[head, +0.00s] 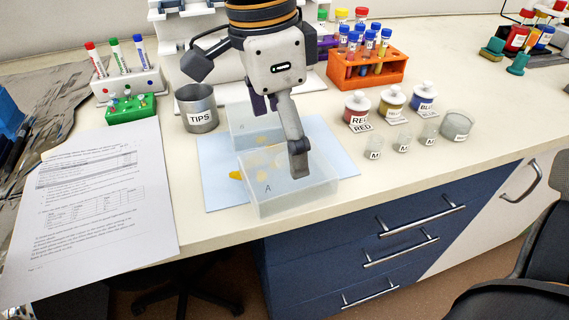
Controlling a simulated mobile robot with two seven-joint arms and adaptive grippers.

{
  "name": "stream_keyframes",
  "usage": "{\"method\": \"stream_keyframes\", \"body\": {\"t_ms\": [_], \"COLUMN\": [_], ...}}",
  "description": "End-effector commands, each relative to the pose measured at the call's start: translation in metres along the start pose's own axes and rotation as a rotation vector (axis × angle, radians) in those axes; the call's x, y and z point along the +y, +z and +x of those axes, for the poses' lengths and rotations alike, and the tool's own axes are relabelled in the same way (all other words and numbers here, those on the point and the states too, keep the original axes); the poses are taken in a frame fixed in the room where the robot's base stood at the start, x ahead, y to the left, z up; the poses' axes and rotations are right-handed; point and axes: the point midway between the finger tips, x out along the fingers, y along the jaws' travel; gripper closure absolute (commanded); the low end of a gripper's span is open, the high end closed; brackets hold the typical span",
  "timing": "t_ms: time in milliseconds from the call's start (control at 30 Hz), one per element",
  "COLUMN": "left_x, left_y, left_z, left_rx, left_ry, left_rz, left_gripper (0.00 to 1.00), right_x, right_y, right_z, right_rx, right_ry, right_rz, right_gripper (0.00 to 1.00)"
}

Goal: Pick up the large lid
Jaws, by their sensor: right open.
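My right gripper (250,116) comes in from the top, fingers spread wide and nothing between them. Its near finger reaches down over a clear, shallow, box-shaped piece (322,194) marked A, on the front of a light blue mat (222,190). I cannot tell whether that fingertip touches it. Another clear piece (238,118) stands behind it, partly hidden by the gripper. Yellowish round shapes show through the clear plastic. I cannot tell for certain which clear piece is the large lid. My left gripper is not in view.
A metal TIPS cup (197,108) stands left of the mat. An orange tube rack (368,70) is at the back. Lidded jars (392,103) and small clear cups (404,140) stand to the right. Papers (95,200) lie at left. The bench's front edge is close to the mat.

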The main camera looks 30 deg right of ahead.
Motion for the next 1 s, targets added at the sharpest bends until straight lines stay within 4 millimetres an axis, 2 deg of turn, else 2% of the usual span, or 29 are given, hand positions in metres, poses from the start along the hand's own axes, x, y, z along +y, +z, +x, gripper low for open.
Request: {"method": "stream_keyframes", "body": {"t_ms": [200, 300, 467, 500, 667, 1000], "left_x": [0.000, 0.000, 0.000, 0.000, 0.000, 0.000], "left_y": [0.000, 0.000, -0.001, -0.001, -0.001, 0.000], "left_z": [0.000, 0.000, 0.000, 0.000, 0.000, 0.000], "left_rx": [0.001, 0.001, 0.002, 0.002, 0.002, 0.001], "left_ry": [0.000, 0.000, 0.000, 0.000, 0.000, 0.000], "left_rz": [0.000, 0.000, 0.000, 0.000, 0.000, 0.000], "left_gripper": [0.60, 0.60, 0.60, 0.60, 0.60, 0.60], "right_x": [0.004, 0.004, 0.003, 0.003, 0.003, 0.003], "right_y": [-0.001, -0.001, -0.001, -0.001, -0.001, -0.001], "right_z": [0.040, 0.048, 0.048, 0.048, 0.048, 0.046], "right_rx": [0.002, 0.001, 0.000, 0.000, 0.001, 0.001], "right_ry": [0.001, 0.001, -0.001, -0.001, -0.001, 0.000], "right_rz": [0.000, 0.000, 0.001, 0.001, 0.001, 0.001], "right_gripper": [0.00, 0.00, 0.00, 0.05, 0.41, 0.42]}}
